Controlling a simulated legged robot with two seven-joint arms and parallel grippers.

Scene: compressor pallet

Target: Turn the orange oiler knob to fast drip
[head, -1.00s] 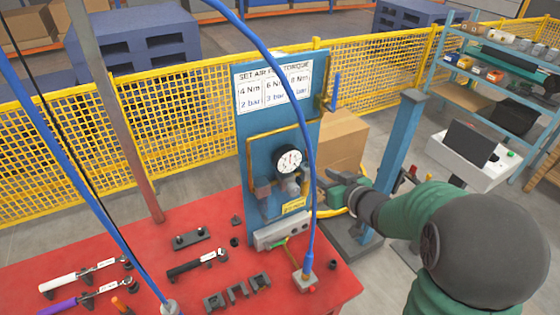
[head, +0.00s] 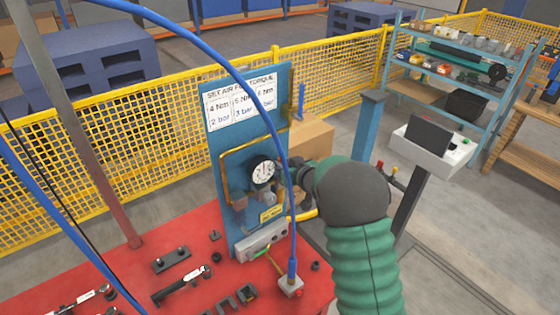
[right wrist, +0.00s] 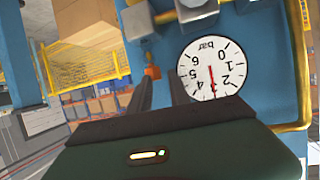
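The orange oiler knob (right wrist: 152,72) shows small in the right wrist view, just beyond my fingertips and closer to the left finger. A round white pressure gauge (right wrist: 212,68) sits to its right and also shows in the head view (head: 263,171). My right gripper (right wrist: 160,83) is open, with a gap between its two dark fingers and nothing held. In the head view my right gripper (head: 285,173) is beside the gauge on the blue panel (head: 225,150). There the knob cannot be made out. My left gripper is not in view.
A blue hose (head: 274,130) hangs across the panel, close to my right gripper. Yellow pipe (head: 226,181) frames the gauge. The red table (head: 120,275) holds several tools and fittings. A cardboard box (head: 312,138) stands behind the panel.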

